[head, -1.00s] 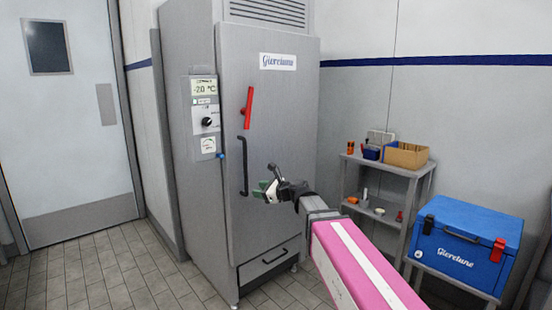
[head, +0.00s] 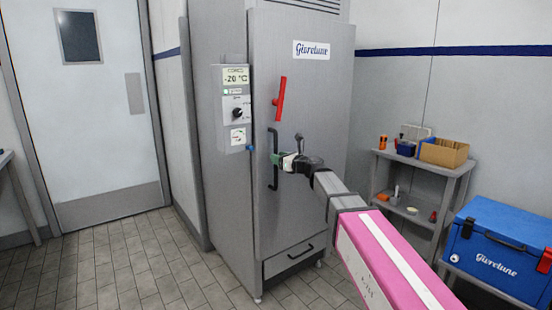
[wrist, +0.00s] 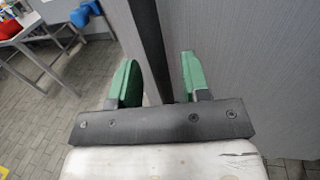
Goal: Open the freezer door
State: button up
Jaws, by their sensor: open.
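The tall grey freezer's door (head: 310,210) stands shut in the head view. A black vertical bar handle (head: 273,139) is on the door's left side, and a red lever (head: 279,100) sits above it, slightly tilted. My gripper (head: 277,160) is at the middle of the handle. In the wrist view its two green fingers (wrist: 157,72) are apart, and the dark handle bar (wrist: 147,35) runs between them. The fingers do not appear closed on the bar. Part of the handle is hidden by the gripper in the head view.
A control panel (head: 236,110) reading -20 °C is left of the door. A low drawer (head: 288,257) is below it. A grey shelf (head: 425,168) with small items and a blue cooler (head: 500,240) stand right. Tiled floor (head: 120,265) is clear at left.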

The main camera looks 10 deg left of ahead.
jog(key=shift+x, duration=1)
grip_shut()
jog(key=shift+s, duration=0.1)
jog(key=shift+d, duration=0.1)
